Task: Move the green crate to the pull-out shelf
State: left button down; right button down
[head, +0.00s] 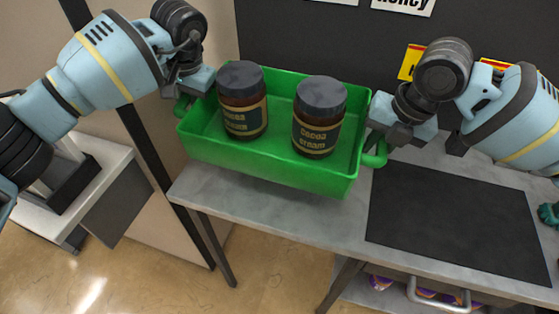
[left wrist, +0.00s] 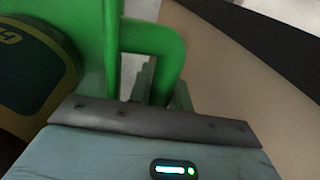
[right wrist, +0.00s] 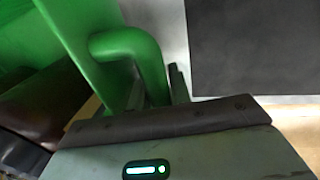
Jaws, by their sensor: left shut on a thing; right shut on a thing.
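The green crate (head: 265,165) is at the middle of the head view, over the left part of the grey table. Two dark jars with cocoa cream labels, a left jar (head: 243,105) and a right jar (head: 318,118), stand upright in it. My left gripper (head: 184,100) is shut on the crate's left handle, which shows in the left wrist view (left wrist: 160,45). My right gripper (head: 378,146) is shut on the crate's right handle, which shows in the right wrist view (right wrist: 135,50). I cannot tell whether the crate touches the table. The pull-out shelf is not clearly identifiable.
A black mat (head: 455,215) lies on the grey table (head: 285,215) right of the crate. Below it, purple-topped items sit near a metal handle (head: 440,298). A lighter surface (head: 95,150) stands at the left, beyond a dark post. The floor (head: 150,270) in front is clear.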

pick_arm(q)
jog(key=shift+r, duration=0.25)
pick_arm(e)
jog(key=shift+r, duration=0.2)
